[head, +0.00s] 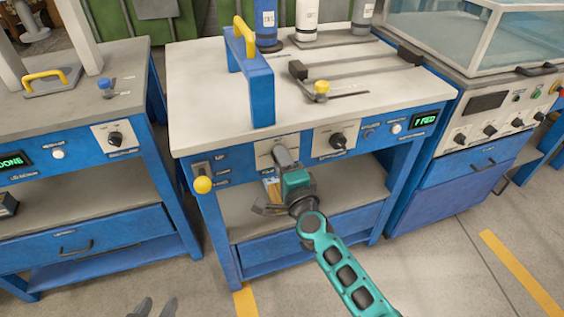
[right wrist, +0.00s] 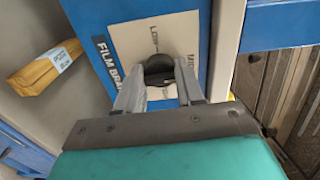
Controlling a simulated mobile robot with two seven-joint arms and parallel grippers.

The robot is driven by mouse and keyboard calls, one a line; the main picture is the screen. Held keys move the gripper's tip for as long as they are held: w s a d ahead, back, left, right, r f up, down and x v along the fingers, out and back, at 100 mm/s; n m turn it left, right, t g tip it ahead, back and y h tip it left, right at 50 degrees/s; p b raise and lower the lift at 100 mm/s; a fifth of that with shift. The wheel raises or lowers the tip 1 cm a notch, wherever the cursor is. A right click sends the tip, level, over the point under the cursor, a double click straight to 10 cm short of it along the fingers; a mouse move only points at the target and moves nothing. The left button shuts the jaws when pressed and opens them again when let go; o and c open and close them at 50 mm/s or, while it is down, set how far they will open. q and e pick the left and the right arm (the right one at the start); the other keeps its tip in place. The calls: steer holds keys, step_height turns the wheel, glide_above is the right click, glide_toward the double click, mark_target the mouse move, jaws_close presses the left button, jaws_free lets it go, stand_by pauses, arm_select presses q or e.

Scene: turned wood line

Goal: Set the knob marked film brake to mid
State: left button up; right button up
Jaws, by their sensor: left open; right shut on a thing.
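The film brake knob (right wrist: 158,66) is dark and round, on a cream plate (right wrist: 130,38) with LOW and MID marks partly readable. The label FILM BRA... runs beside it on the blue panel. My right gripper (right wrist: 160,92) has a finger on either side of the knob and is shut on it. I cannot tell which mark the knob points to. In the head view the right gripper (head: 282,159) is at the front panel of the middle bench and hides the knob; part of the plate (head: 264,148) shows. My left gripper (head: 155,307) is open and empty at the bottom edge.
Another plate with a black knob (head: 338,141) is right of my gripper. A lever with a yellow ball (head: 203,185) is to its left. A display (head: 424,119) and a white button (head: 396,128) are further right. The shelf (head: 355,184) is below.

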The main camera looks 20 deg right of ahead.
stand_by(0.5)
steer(key=o, duration=1)
steer(key=shift+c, duration=0.2)
steer(key=shift+o, duration=0.4)
steer(key=shift+s, duration=0.1)
steer(key=s, duration=1.2)
steer(key=shift+s+d+p, duration=0.25)
steer(key=shift+s+p, duration=0.05)
steer(key=shift+s, duration=0.05)
